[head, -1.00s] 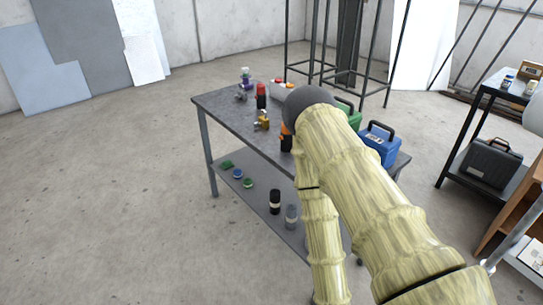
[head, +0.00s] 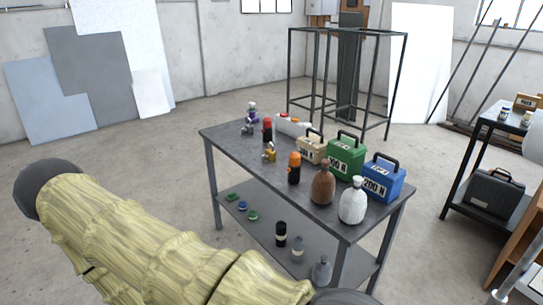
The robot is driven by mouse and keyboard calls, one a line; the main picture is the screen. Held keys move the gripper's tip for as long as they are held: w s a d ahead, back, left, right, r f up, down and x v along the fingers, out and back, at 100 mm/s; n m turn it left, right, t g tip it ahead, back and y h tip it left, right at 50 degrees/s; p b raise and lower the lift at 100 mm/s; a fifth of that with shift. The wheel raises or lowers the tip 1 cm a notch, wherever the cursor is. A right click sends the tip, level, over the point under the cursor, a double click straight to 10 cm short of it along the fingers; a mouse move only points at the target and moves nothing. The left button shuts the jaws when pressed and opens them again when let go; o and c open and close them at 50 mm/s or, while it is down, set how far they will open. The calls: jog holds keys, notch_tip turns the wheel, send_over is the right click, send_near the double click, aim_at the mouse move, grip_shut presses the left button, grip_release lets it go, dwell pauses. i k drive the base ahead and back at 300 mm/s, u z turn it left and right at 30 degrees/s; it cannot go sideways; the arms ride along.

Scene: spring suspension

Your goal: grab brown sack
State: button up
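The brown sack (head: 323,186) stands upright on the grey table's top (head: 231,139), near its front right part. It has a narrow neck and a rounded body. A white sack (head: 353,203) of similar shape stands just right of it, closer to the near corner. My arm crosses the lower left of the head view, clear of the sacks. My gripper is not in view.
Behind the sacks stand a blue case (head: 384,182), a green case (head: 345,158) and a beige case (head: 311,148). An orange-and-black bottle (head: 293,169) is to the left. The lower shelf (head: 262,220) holds bottles and small items. Open floor lies left of the table.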

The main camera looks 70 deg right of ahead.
aim_at(322, 189)
jog(key=u, duration=0.15)
jog(key=k, duration=1.05)
jog(key=z, duration=1.7)
jog(key=i, duration=0.4)
